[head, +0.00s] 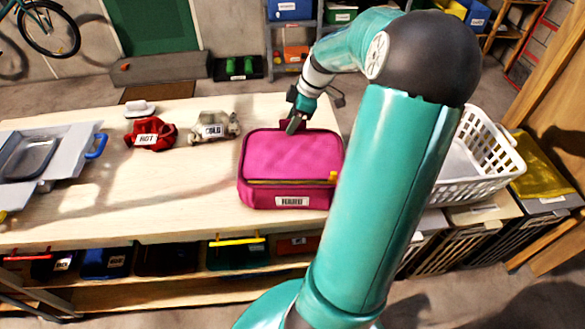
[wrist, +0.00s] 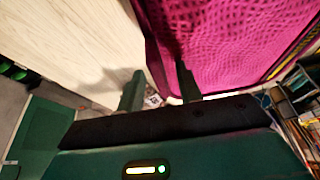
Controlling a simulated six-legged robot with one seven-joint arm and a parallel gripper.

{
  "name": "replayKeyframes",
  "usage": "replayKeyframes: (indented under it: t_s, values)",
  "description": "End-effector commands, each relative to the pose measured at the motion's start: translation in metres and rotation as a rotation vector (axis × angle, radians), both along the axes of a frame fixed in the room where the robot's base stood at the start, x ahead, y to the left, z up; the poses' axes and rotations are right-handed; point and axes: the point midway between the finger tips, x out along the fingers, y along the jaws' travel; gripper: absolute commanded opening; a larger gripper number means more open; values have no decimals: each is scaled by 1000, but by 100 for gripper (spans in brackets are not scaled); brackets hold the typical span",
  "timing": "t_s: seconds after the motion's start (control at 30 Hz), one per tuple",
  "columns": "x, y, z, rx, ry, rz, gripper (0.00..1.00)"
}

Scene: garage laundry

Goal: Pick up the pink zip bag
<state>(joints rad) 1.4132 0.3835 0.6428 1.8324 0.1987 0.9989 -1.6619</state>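The pink zip bag (head: 290,160) lies on the light wooden table, with a yellow zip pull and a white label on its near side. A dark handle or strap shows at its far edge. My gripper (head: 294,122) is over that far edge, pointing down. In the wrist view, the bag (wrist: 235,35) fills the upper right. My gripper's two fingers (wrist: 159,78) are apart there, one on the tabletop side and one over the bag's side. The bag's edge shows between them; I cannot tell whether either finger touches it.
A red item labelled HOT (head: 150,134) and a grey item labelled COLD (head: 214,127) stand left of the bag on the table (head: 100,205). A grey tray (head: 30,158) is at the far left. A white laundry basket (head: 480,160) stands at the right.

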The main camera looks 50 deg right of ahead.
Motion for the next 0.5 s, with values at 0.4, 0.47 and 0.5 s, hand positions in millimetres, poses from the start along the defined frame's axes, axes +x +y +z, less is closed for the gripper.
replayKeyframes:
  t_s: [0.4,0.47,0.5]
  values:
    - [0,0,0,0,0,1,0]
    - [0,0,0,0,0,1,0]
    - [0,0,0,0,0,1,0]
